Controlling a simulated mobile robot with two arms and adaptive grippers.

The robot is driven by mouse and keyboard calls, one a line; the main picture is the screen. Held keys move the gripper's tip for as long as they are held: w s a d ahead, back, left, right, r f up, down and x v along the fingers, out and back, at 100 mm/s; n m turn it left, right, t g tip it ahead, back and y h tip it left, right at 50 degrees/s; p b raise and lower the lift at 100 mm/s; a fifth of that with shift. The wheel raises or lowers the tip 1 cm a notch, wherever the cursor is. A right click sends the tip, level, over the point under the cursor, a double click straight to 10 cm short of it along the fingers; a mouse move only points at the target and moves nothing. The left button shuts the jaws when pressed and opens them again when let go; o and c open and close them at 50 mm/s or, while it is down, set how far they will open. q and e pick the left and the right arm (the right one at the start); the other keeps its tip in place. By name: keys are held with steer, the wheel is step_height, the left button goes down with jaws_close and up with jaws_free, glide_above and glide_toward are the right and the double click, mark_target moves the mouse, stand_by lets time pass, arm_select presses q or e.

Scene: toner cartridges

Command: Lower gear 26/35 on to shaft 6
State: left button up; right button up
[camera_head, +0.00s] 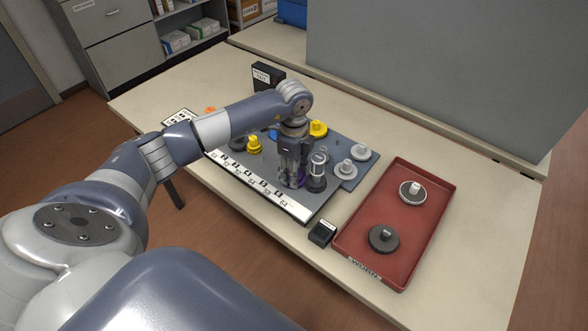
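My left gripper (293,183) points straight down over the front right part of the grey-blue board (335,197). A small purple part (301,182) shows at its fingertips, mostly hidden by the fingers. I cannot tell whether the fingers are closed on it or whether it sits on a shaft. Just right of the fingers stands a dark gear (316,185) with a pale upright post. The labels for gear 26/35 and shaft 6 are too small to read. My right gripper is not in view.
Yellow gears (318,128) (254,145) and pale grey gears (360,152) (346,168) sit on the board. A red tray (352,228) at right holds a white-topped gear (412,192) and a dark gear (384,239). A small black box (322,233) stands between board and tray.

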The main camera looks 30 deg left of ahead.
arm_select(q)
steer(key=o, duration=1.1)
steer(key=shift+o, duration=0.2)
steer(key=shift+r, duration=0.1)
step_height(320, 180, up, 12)
